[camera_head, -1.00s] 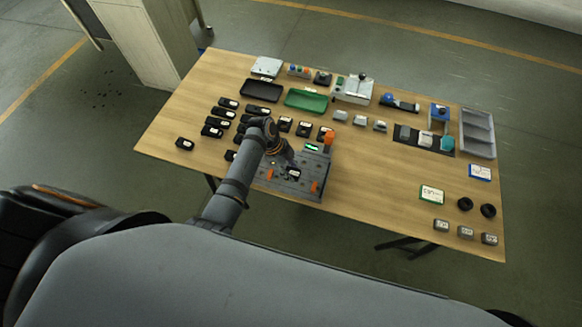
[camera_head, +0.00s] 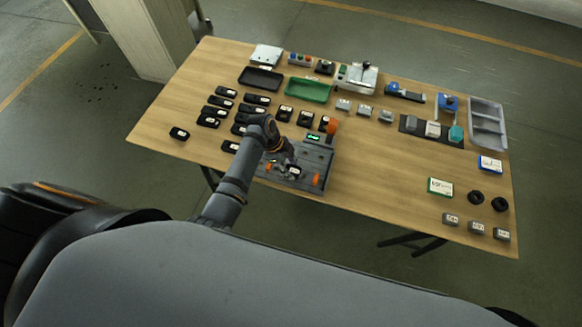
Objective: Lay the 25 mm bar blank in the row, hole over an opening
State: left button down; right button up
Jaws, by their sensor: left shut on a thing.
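My left gripper (camera_head: 291,164) is over the dark grey fixture plate (camera_head: 318,155) near the table's front edge. It is shut on a small dark piece with a pale top (camera_head: 294,171), which looks like the bar blank. The piece is at or just above the plate; I cannot tell whether it touches. Its hole and the openings under it are too small or hidden to make out. The plate carries orange clamps (camera_head: 316,180), an orange knob (camera_head: 332,127) and a small green display (camera_head: 313,137). My right gripper is not in view.
Several black labelled pieces (camera_head: 218,101) lie left of and behind the plate. A black tray (camera_head: 261,79), a green tray (camera_head: 307,90) and grey blocks (camera_head: 364,110) stand farther back. Right are a grey bin (camera_head: 487,122) and black rings (camera_head: 476,197).

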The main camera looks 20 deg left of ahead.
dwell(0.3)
pick_arm(q)
jog(key=shift+f, duration=0.2)
jog(key=shift+c, duration=1.5)
grip_release()
notch_tip(320, 180, up, 7)
jog(key=p, duration=0.7)
jog(key=shift+r+p, duration=0.1)
jog(key=shift+p, duration=0.2)
